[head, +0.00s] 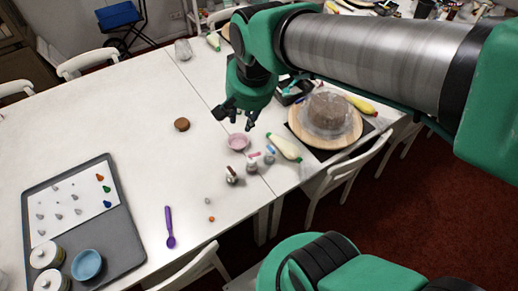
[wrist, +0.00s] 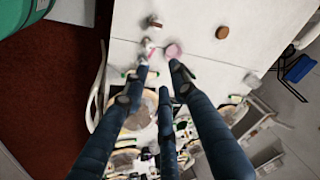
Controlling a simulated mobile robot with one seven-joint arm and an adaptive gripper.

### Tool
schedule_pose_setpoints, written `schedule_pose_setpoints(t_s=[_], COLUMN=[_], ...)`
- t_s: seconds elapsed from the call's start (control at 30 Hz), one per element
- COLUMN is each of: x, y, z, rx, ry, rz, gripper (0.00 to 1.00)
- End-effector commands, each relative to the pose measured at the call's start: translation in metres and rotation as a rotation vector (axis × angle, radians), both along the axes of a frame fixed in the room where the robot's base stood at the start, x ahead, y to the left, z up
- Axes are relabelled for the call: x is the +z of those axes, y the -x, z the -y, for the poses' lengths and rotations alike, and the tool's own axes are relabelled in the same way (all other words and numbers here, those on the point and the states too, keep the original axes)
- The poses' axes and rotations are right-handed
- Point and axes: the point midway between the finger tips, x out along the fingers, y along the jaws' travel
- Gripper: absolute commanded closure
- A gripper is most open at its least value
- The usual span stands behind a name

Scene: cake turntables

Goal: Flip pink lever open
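A small metallic piece with a pink lever (head: 253,155) stands on the white table, just below the pink bowl in the head view. The pink lever also shows in the wrist view (wrist: 152,53), close to the tip of the left finger. It is too small to tell how far the lever is turned. My gripper (head: 238,117) has its fingers spread and nothing between them. It is above the table, over the far side of the pink bowl in the head view. The wrist view shows its dark fingers (wrist: 160,72) reaching toward the table, apart.
A pink bowl (head: 238,141) is beside the pink lever. A similar piece with a blue top (head: 270,154) and a brown-topped one (head: 232,175) stand close by. A piping bag (head: 284,147) and a covered cake on a wooden turntable (head: 302,134) are to the right. The table's left middle is mostly clear.

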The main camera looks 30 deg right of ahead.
Motion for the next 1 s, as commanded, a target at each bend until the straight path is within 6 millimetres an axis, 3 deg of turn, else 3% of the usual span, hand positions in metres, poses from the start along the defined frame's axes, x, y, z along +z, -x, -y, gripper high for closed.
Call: schedule_pose_setpoints(t_s=[0.2, 0.5, 0.8, 1.0], x=[-0.049, -0.137, -0.226, -0.25], y=[-0.052, -0.107, -0.133, -0.136], z=[0.033, 0.084, 0.128, 0.138], rx=[-0.308, -0.744, -1.11, -1.206], ry=[-0.085, -0.175, -0.223, -0.232], rz=[-0.088, -0.193, -0.27, -0.286], gripper=[0.73, 0.73, 0.73, 0.73])
